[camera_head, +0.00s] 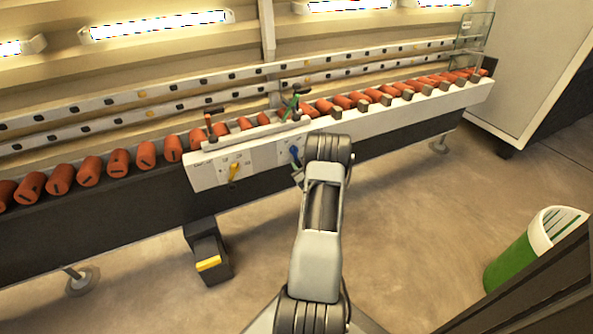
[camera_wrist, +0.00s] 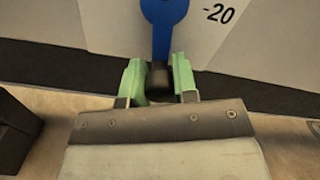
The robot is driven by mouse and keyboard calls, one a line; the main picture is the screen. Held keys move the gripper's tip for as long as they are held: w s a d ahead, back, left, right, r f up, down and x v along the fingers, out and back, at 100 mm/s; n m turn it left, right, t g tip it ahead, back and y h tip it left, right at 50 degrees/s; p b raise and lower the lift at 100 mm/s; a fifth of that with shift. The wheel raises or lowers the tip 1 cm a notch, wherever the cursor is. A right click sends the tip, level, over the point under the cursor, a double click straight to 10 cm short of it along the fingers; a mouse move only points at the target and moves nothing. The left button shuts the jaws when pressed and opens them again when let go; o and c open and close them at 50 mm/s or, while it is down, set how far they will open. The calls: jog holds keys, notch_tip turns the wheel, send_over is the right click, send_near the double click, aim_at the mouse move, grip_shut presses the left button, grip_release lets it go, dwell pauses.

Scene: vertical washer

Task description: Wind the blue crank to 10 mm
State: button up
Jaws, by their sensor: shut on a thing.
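The blue crank (camera_wrist: 168,28) shows at the top of the wrist view, its arm hanging down from its hub against a pale panel. A black knob (camera_wrist: 158,76) sits at its lower end. My gripper (camera_wrist: 158,82) has its green fingers on either side of this knob and is shut on it. The label "-20" (camera_wrist: 219,13) is printed to the right of the crank; the rest of the scale is out of view. In the head view, the blue crank (camera_head: 294,153) shows small on the machine front, and my arm hides part of that area.
A yellow crank (camera_head: 234,171) is on the panel to the left. Orange rollers (camera_head: 147,154) line the machine's long bed. A black pedal box with a yellow top (camera_head: 208,262) stands on the floor. A green bin (camera_head: 510,268) is at right. Floor between them is clear.

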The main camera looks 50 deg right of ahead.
jog(key=shift+s+d+r+n+b, duration=0.15)
jog(key=shift+d+n+b, duration=0.25)
jog(key=shift+n+b, duration=0.45)
jog(key=shift+s+d+r+n+b, duration=0.15)
jog(key=shift+d+n+b, duration=0.25)
jog(key=shift+n, duration=0.75)
jog(key=o, duration=0.7)
jog(key=shift+a, duration=0.1)
jog(key=shift+c, duration=0.2)
jog(key=shift+o, duration=1.3)
jog(key=shift+s, duration=0.1)
jog(key=p+v, duration=0.3)
jog(key=v, duration=1)
jog(key=shift+s+p, duration=0.35)
jog(key=shift+s, duration=0.05)
